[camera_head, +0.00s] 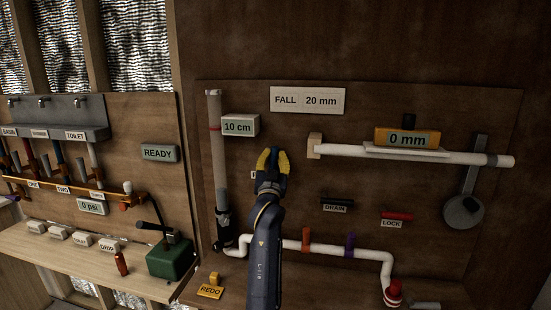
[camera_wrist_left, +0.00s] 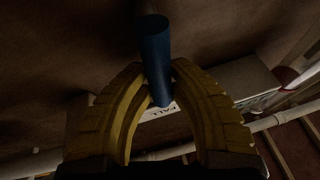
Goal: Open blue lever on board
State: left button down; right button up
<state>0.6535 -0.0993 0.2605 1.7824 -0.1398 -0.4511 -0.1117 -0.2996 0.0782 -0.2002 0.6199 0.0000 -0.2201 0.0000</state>
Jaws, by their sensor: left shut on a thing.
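My left gripper (camera_head: 268,160) is raised in front of the brown board (camera_head: 285,130), left of its middle, with its yellow fingers pointing up. In the left wrist view a blue cylindrical lever (camera_wrist_left: 155,55) stands between the yellow fingers (camera_wrist_left: 160,95). The fingers are shut on its lower end. In the head view the gripper hides the blue lever and most of a small white label behind it. My right gripper is in neither view.
A white horizontal pipe (camera_head: 450,157) with a 0 mm gauge (camera_head: 402,138) is at right. A clear vertical tube (camera_head: 215,150) is at left. A black DRAIN lever (camera_head: 335,202) and a red LOCK lever (camera_head: 397,216) sit lower right. A white pipe (camera_head: 340,251) runs below.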

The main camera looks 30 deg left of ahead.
pick_arm(q)
jog(key=shift+a+r, duration=0.1)
jog(key=shift+r, duration=0.05)
jog(key=c, duration=1.2)
grip_release()
jog(key=v, duration=1.2)
